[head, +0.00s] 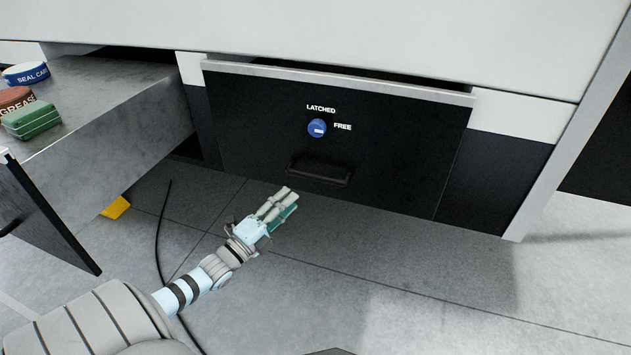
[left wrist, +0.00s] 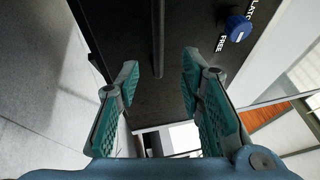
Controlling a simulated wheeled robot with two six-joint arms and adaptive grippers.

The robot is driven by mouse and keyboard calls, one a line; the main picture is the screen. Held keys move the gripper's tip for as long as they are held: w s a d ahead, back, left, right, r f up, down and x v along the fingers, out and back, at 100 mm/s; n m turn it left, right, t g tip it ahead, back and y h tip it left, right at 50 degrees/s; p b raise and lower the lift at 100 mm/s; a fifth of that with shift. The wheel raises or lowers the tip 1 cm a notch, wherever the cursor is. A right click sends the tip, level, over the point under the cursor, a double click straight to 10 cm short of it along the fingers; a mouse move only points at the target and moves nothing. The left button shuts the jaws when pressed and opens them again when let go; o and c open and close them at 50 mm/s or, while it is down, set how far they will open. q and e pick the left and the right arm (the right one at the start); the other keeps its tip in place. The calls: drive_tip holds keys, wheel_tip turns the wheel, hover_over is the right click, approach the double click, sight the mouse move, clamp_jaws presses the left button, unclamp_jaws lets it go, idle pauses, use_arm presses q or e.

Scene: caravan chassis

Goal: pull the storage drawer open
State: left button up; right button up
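The storage drawer (head: 400,150) has a black front with a pale top edge, and a dark gap shows behind that edge. A blue knob (head: 317,128) sits on the front between the labels LATCHED and FREE; its white mark lies toward FREE. The knob also shows in the left wrist view (left wrist: 237,28). Below it is a dark bar handle (head: 318,171). My left gripper (head: 284,200) is just below and left of the handle, apart from it. In the left wrist view its teal-padded fingers are spread, with the handle (left wrist: 158,40) ahead between them. My right gripper is out of view.
At left, a grey metal slide-out (head: 110,100) with a black front panel (head: 40,220) juts out, carrying a blue tin (head: 26,73), a red tin (head: 14,98) and a green tin (head: 31,120). A black cable (head: 160,225) lies on the floor. The floor right of my arm is clear.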

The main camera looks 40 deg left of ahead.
sight(316, 175)
use_arm(q)
drive_tip(key=b+x, duration=0.1)
drive_tip(key=x, duration=0.2)
drive_tip(key=b+x, duration=0.1)
drive_tip(key=x, duration=0.3)
drive_tip(key=b+x, duration=0.1)
drive_tip(key=x, duration=0.2)
drive_tip(key=shift+w+f+b, duration=0.2)
drive_tip(key=shift+w+b, duration=0.05)
drive_tip(key=shift+b, duration=0.1)
drive_tip(key=shift+w+r, duration=0.15)
drive_tip(key=shift+w, duration=0.3)
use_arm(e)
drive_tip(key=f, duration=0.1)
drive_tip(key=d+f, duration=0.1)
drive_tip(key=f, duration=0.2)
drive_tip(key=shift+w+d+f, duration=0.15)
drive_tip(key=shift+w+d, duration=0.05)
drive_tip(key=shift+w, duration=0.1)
use_arm(q)
clamp_jaws()
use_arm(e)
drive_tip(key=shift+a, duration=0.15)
